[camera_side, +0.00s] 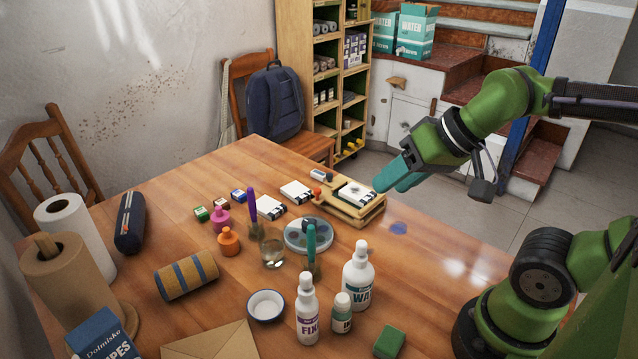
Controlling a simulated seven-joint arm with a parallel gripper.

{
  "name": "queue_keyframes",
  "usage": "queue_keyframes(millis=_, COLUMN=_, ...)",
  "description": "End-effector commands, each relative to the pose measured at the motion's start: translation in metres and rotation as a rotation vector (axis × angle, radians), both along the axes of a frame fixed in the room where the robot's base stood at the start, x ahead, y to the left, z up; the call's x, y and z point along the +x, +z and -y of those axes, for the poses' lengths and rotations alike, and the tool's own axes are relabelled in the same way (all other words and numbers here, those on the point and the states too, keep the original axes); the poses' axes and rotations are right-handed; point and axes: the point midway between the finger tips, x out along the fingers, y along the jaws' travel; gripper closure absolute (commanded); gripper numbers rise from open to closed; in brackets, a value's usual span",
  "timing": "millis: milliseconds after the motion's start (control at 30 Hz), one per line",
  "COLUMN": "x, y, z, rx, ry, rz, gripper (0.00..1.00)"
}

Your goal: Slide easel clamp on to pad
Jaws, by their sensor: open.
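A small wooden easel (372,215) lies near the far right edge of the table. A white pad (357,193) with dark marks along its border lies on it. A light wooden piece with an orange knob, which looks like the clamp (330,194), is at the easel's left end, beside the pad. My gripper (382,186) has teal fingers and hangs at the pad's right side. It is open, with nothing seen in it. The gap between the fingers is hard to see, and whether they touch the easel cannot be told.
White cards (297,192) lie left of the easel. A round palette (308,236), a glass of water (272,251), brushes and paint bottles stand nearer. A blue spot (398,229) marks the table near the easel.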

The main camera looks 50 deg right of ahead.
Motion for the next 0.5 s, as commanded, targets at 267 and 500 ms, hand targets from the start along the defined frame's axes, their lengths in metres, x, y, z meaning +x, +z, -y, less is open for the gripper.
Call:
queue_keyframes(millis=267, x=0.011, y=-0.015, z=0.006, rx=0.007, ry=-0.023, rz=-0.079, gripper=0.55)
queue_keyframes(millis=500, x=0.089, y=-0.004, z=0.043, rx=0.019, ry=-0.112, rz=-0.226, gripper=0.55)
